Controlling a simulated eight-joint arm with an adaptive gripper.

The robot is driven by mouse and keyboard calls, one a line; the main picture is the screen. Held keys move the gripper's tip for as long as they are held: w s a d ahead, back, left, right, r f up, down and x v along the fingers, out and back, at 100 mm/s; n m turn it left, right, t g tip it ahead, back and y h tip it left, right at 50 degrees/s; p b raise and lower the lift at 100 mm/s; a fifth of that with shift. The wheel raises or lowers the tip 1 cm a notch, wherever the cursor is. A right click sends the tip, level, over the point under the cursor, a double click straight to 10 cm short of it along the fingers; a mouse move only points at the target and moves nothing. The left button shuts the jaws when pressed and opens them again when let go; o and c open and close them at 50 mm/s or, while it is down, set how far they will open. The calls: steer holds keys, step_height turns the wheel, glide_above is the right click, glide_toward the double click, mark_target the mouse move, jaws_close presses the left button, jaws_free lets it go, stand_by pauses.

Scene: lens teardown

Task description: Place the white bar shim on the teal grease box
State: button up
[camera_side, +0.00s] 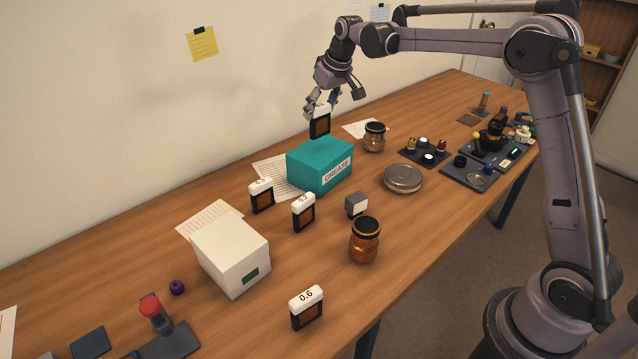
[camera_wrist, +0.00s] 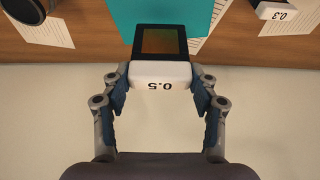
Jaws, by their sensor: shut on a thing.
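My gripper (camera_side: 321,104) is shut on a shim (camera_side: 320,123), a dark frame with an amber window and a white top bar. In the wrist view my gripper (camera_wrist: 162,80) has one finger at each end of the white bar, which reads 0.5 on the held shim (camera_wrist: 162,72). The shim hangs upright at the top of the teal grease box (camera_side: 305,170), toward its back. I cannot tell whether it touches the lid. The teal box (camera_wrist: 150,14) also shows beyond the shim in the wrist view.
Similar white-topped shims stand in front: one left (camera_side: 262,196), one middle (camera_side: 303,213), and one marked 0.6 (camera_side: 306,308). A white box (camera_side: 232,258), amber jar (camera_side: 365,240), round tin (camera_side: 403,179) and glass jar (camera_side: 374,137) stand around. The wall is close behind.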

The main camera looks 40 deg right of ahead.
mark_target(323, 114)
steer(key=shift+f, duration=1.95)
steer(key=shift+f, duration=0.2)
steer(key=o, duration=1.2)
steer(key=shift+c, duration=0.2)
steer(key=v, duration=1.2)
steer(key=s+a+t, duration=0.1)
steer(key=s+a, duration=0.2)
steer(key=s, duration=0.5)
steer(key=s+a, duration=0.3)
steer(key=s, duration=0.5)
steer(key=s+a+f+t, duration=0.1)
steer(key=s+a+f, duration=0.2)
steer(key=s+f, duration=0.5)
steer(key=s, duration=0.4)
steer(key=shift+s+f+t, duration=0.25)
steer(key=shift+f+t, duration=0.05)
